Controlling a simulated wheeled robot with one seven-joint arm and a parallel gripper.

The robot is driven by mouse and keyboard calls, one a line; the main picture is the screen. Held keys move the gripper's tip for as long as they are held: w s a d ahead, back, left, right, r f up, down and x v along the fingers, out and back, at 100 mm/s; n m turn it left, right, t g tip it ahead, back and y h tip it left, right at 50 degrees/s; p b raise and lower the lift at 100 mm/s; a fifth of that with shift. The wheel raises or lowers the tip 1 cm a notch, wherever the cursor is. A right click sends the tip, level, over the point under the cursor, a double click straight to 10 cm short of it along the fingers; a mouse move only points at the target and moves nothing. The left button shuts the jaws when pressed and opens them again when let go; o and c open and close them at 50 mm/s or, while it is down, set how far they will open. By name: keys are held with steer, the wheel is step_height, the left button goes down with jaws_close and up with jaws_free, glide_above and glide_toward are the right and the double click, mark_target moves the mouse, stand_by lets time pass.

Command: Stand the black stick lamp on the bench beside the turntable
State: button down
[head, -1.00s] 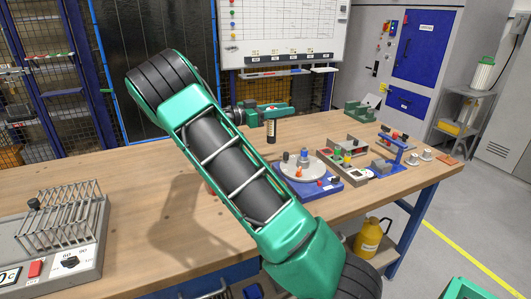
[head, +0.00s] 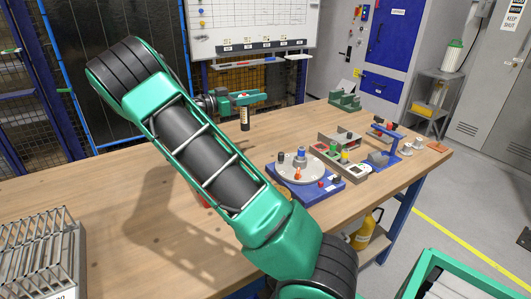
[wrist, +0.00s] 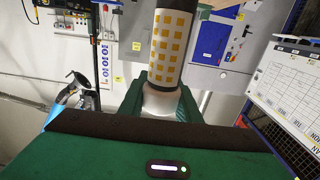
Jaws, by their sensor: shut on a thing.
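My gripper (head: 250,98) is at the far side of the bench, above its top. It is shut on the black stick lamp (head: 245,119), which hangs below the green fingers, roughly upright. In the wrist view the lamp (wrist: 170,42) shows a pale band with yellow squares between dark parts, held at the jaws. The turntable (head: 299,168) is a grey disc on a blue base, on the bench (head: 130,185) to the right of and nearer than the gripper. Several small pieces stand on the disc. Whether the lamp's lower end touches the bench is hard to tell.
Parts trays (head: 338,153) and a blue stand (head: 385,150) lie right of the turntable. A green fixture (head: 344,99) stands at the back right. A wire rack (head: 40,255) is at the near left. Bare wood lies left of the turntable, partly behind my arm.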

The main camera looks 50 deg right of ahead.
steer(key=s+d+f, duration=0.5)
steer(key=d+f, duration=0.3)
steer(key=f, duration=0.3)
steer(key=shift+s+d, duration=0.15)
steer(key=shift+d, duration=0.1)
stand_by(0.3)
steer(key=shift+f, duration=0.1)
steer(key=c, duration=1.3)
jaws_free()
